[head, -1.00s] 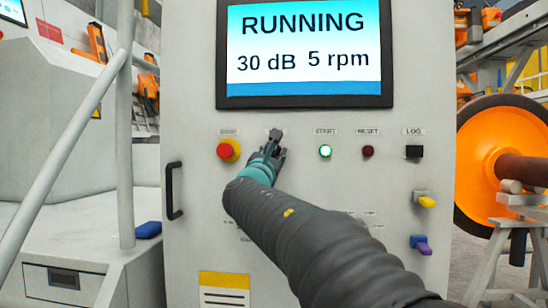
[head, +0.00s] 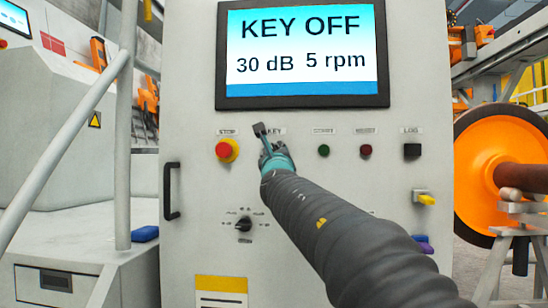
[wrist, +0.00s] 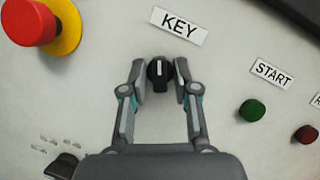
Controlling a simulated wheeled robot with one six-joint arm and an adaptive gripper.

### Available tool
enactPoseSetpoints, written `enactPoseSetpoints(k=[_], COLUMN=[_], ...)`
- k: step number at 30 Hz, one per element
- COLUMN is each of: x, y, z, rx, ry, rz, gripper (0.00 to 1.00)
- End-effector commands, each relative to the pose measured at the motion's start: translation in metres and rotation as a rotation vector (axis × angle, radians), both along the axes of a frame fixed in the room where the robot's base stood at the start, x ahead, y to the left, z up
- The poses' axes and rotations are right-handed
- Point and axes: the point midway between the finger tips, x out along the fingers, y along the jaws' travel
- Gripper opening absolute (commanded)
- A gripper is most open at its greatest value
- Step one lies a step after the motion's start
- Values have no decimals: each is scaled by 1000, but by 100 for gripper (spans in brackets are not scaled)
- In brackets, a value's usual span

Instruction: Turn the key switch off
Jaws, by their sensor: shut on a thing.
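The key switch is a black knob (wrist: 160,82) with a white mark, below the KEY label (wrist: 178,24) in the wrist view. The white mark stands nearly upright in that picture. My gripper (wrist: 160,74) has one finger on each side of the knob and is shut on it. In the head view my gripper (head: 266,142) is at the panel under the screen and covers the knob. The screen (head: 306,50) reads KEY OFF, 30 dB, 5 rpm.
The red stop button (head: 224,150) on its yellow ring is left of my gripper. The dark green start button (head: 324,151) and dark red reset button (head: 365,151) are to its right. A selector knob (head: 243,224) is below. An orange wheel (head: 492,165) stands right of the cabinet.

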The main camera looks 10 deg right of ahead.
Motion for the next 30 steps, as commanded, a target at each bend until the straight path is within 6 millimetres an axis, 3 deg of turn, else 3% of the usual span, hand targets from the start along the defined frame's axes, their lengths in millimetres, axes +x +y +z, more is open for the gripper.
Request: enactPoseSetpoints(k=[23, 24, 30], x=[0, 0, 0], y=[0, 0, 0], z=[1, 1, 0], rx=[-95, -94, -94], ry=[31, 30, 31], rz=[1, 2, 0], gripper=[0, 39, 40])
